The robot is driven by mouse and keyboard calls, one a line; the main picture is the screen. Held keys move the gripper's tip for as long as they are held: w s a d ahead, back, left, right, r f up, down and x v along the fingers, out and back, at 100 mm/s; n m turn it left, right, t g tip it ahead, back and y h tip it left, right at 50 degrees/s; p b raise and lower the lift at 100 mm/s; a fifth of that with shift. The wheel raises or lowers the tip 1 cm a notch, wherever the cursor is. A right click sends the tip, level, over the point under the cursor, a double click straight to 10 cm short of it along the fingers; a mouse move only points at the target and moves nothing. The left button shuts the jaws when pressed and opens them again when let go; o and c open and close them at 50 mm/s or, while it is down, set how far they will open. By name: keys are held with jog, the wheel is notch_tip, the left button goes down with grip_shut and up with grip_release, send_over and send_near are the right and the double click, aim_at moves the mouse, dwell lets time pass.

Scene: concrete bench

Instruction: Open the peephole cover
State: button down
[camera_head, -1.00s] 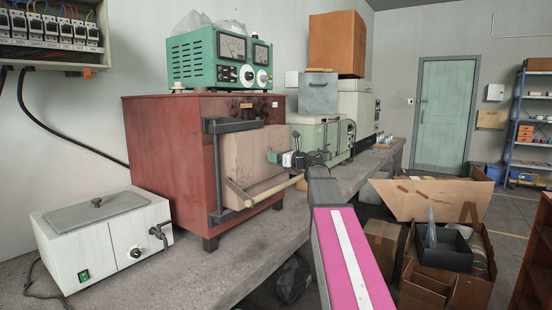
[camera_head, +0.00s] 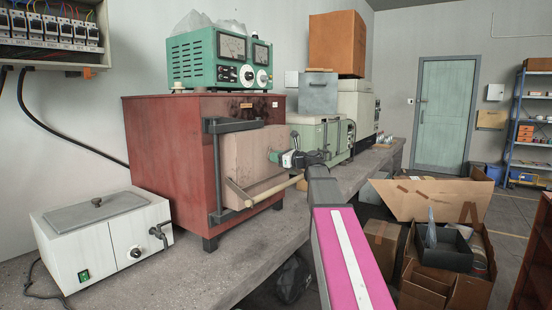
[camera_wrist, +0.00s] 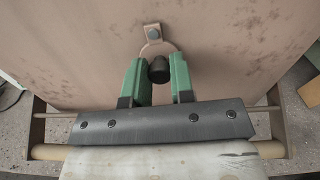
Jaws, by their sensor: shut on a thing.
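The peephole cover (camera_wrist: 152,48) is a small rounded plate on the pinkish furnace door (camera_wrist: 80,60), hung from a bolt at its top. It hangs about straight down below the bolt. A dark round knob (camera_wrist: 158,70) sticks out at its lower end. My gripper (camera_wrist: 158,75) has its two green fingers on either side of the knob, shut on it. In the head view my gripper (camera_head: 279,158) is at the right part of the door (camera_head: 240,152) and hides the cover. The peephole itself does not show.
A pale bar handle (camera_head: 262,193) runs across the front of the door, below my gripper. The red furnace (camera_head: 165,140) stands on the concrete bench (camera_head: 235,255), with a white bath (camera_head: 105,240) at its left. Open cartons (camera_head: 430,200) stand on the floor at right.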

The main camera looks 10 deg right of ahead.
aim_at(274, 147)
jog(key=n, duration=0.4)
jog(key=w+d+r+n, duration=0.1)
jog(key=n, duration=0.4)
jog(key=r+n, duration=0.1)
jog(key=n, duration=0.3)
jog(key=shift+w+d+r, duration=0.1)
jog(key=shift+w+d, duration=0.3)
jog(key=shift+r+n, duration=0.25)
jog(key=shift+n, duration=0.9)
jog(key=shift+r+n, duration=0.25)
jog(key=shift+n, duration=0.9)
jog(key=c, duration=1)
grip_release()
jog(key=v, duration=1)
jog(key=shift+s+d, duration=0.25)
jog(key=shift+d, duration=0.05)
